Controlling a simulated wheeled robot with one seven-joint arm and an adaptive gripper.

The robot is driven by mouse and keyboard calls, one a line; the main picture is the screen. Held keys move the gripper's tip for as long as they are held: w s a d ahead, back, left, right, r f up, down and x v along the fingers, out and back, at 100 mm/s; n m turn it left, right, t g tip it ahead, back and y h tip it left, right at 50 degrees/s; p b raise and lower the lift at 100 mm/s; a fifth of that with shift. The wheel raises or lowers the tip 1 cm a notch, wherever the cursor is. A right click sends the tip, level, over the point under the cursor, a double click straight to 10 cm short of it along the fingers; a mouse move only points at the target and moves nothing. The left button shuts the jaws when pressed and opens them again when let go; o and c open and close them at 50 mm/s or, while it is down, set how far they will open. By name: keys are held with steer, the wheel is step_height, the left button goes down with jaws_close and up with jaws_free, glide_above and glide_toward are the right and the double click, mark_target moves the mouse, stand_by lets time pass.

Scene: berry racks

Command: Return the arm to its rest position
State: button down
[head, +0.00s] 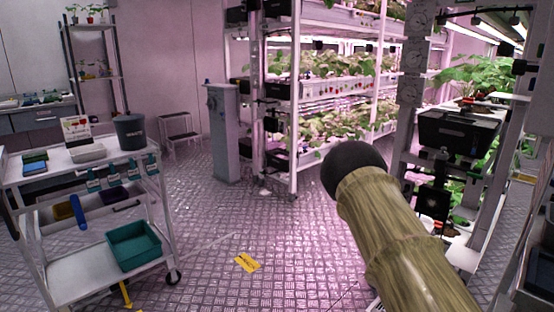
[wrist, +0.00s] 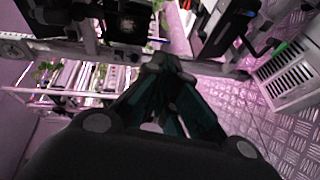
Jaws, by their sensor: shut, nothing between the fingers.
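My arm shows in the head view in a tan ribbed sleeve, reaching up from the lower right to a dark rounded joint. My gripper is hidden in the head view. In the wrist view my gripper (wrist: 165,68) shows at the middle, its dark fingers drawn together at the tips with nothing between them. It is close to a rack post and dark boxes in that view, and I cannot tell whether it touches them.
A rack at the right carries a black box (head: 458,132) close to my arm. Lit plant racks (head: 330,95) stand behind. A white cart (head: 100,290) with a teal bin (head: 134,246) stands left. A yellow marker (head: 247,262) lies on the open metal floor.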

steer(key=s+a+f+m+g+y, duration=0.1)
steer(key=s+a+f+m+g, duration=0.3)
steer(key=s+f, duration=0.55)
steer(key=s+a+f+m+g+y, duration=0.1)
steer(key=s+a+f+m+g, duration=0.15)
steer(key=s+a+f, duration=0.55)
steer(key=s+a+f+m+g+y, duration=0.2)
steer(key=s+a+f+g, duration=0.15)
steer(key=s+a, duration=0.45)
steer(key=s+a+f+m+g+y, duration=0.2)
steer(key=s+a+f, duration=0.25)
steer(key=s, duration=0.75)
steer(key=s+a+f+m+g+y, duration=0.1)
steer(key=s+a+f+g+y, duration=0.15)
steer(key=s+a, duration=0.6)
step_height(320, 180, up, 24)
steer(key=s+d+p, duration=0.1)
steer(key=p, duration=2.3)
steer(key=shift+s+d+h, duration=0.25)
steer(key=shift+d+h, duration=0.05)
steer(key=shift+h, duration=0.15)
steer(key=shift+w+a, duration=0.1)
steer(key=shift+a, duration=0.05)
